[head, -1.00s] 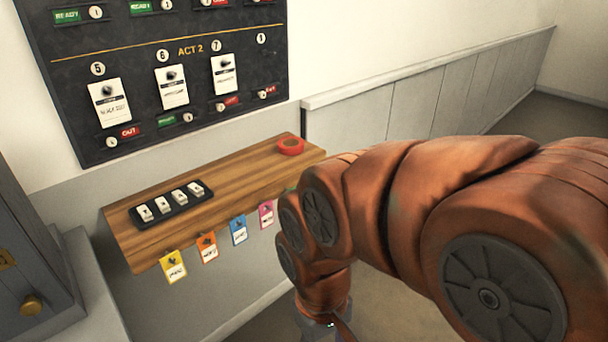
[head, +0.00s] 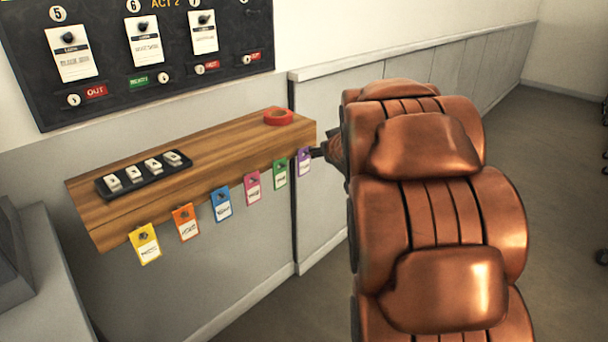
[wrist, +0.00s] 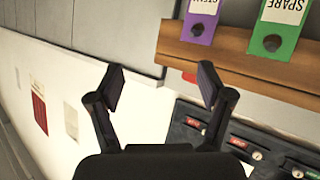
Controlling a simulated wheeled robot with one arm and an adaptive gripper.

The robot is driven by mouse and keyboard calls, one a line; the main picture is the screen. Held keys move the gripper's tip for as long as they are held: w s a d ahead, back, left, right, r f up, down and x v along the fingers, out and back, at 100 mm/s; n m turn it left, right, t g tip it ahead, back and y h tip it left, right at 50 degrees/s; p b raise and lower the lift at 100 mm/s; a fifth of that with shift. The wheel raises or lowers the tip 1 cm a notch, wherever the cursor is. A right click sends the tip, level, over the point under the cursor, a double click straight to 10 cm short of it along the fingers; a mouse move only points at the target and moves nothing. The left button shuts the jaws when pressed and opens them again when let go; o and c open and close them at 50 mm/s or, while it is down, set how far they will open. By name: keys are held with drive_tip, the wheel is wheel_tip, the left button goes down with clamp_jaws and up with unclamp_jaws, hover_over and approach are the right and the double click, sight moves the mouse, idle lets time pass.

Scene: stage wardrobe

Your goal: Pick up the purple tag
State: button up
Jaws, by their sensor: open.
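The purple tag (head: 304,161) hangs at the right end of the wooden shelf's front edge, at the end of a row of coloured tags. In the wrist view the purple tag (wrist: 202,22) shows upside down near the top, beyond my right finger. My gripper (wrist: 160,84) is open, with nothing between its fingers. The purple tag is above and to the right of the finger gap in that view, apart from the fingers. In the head view a dark end of my gripper (head: 318,153) shows just right of the tag; my arm hides most of it.
The green tag (head: 280,174) hangs close beside the purple one, then pink, blue, orange and yellow ones to the left. The wooden shelf (head: 215,137) bears a red tape roll (head: 278,116) and a black tray (head: 104,188). A dark board (head: 112,99) hangs above.

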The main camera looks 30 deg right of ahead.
sight(304, 161)
drive_tip(key=w+f+n+t+y+b, duration=0.35)
drive_tip(key=f+t+y+b, duration=0.25)
drive_tip(key=f+y+b, duration=0.25)
drive_tip(key=shift+n+y, duration=0.45)
drive_tip(key=shift+r+b+x, duration=0.15)
drive_tip(key=shift+r+x, duration=0.05)
drive_tip(key=shift+x, duration=0.9)
drive_tip(key=shift+r+b+x, duration=0.1)
drive_tip(key=shift+r+x, duration=0.1)
drive_tip(key=shift+x, duration=0.95)
drive_tip(key=shift+r+b+x, duration=0.15)
drive_tip(key=shift+r+x, duration=0.05)
drive_tip(key=shift+x, duration=0.9)
drive_tip(key=shift+d, duration=0.1)
drive_tip(key=c, duration=0.9)
